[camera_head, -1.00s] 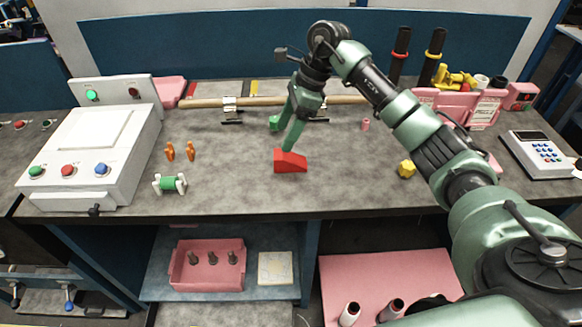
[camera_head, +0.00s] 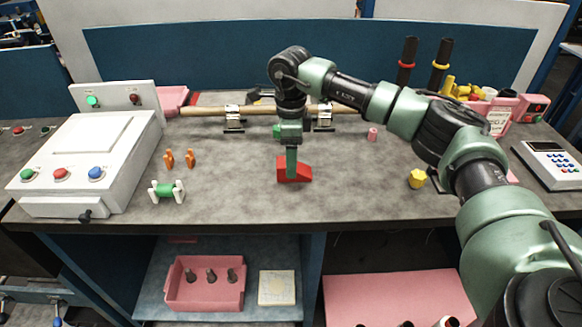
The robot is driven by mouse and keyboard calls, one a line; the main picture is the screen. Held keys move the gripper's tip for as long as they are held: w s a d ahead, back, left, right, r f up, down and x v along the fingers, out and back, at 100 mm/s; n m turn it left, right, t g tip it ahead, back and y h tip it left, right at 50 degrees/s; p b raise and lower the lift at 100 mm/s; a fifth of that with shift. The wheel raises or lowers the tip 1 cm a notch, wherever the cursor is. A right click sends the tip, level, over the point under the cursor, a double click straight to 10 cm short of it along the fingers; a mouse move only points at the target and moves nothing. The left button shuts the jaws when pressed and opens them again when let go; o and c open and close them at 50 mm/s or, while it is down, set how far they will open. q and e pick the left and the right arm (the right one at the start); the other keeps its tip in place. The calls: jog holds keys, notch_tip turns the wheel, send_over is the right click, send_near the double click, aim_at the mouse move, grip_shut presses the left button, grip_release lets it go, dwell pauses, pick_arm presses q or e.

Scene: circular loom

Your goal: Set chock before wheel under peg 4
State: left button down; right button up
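The red wedge-shaped block (camera_head: 303,172), which looks like the chock, sits on the grey bench top near the middle. My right gripper (camera_head: 291,170) points down at it from above. One green finger overlaps the near face of the block. The other finger is hidden, so I cannot tell whether the gripper is closed on it. A green spool with white ends (camera_head: 167,191) lies at the left, and two small orange pieces (camera_head: 190,158) stand behind it. I cannot make out a numbered peg or which piece is the wheel. My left gripper is out of view.
A wooden bar (camera_head: 204,111) in metal holders runs along the back. A white control box (camera_head: 88,150) stands left. A yellow piece (camera_head: 418,178), a pink cylinder (camera_head: 372,134) and a keypad (camera_head: 552,164) lie right. The bench between spool and block is clear.

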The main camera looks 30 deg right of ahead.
jog(key=shift+f, duration=0.8)
jog(key=shift+r, duration=0.1)
grip_shut()
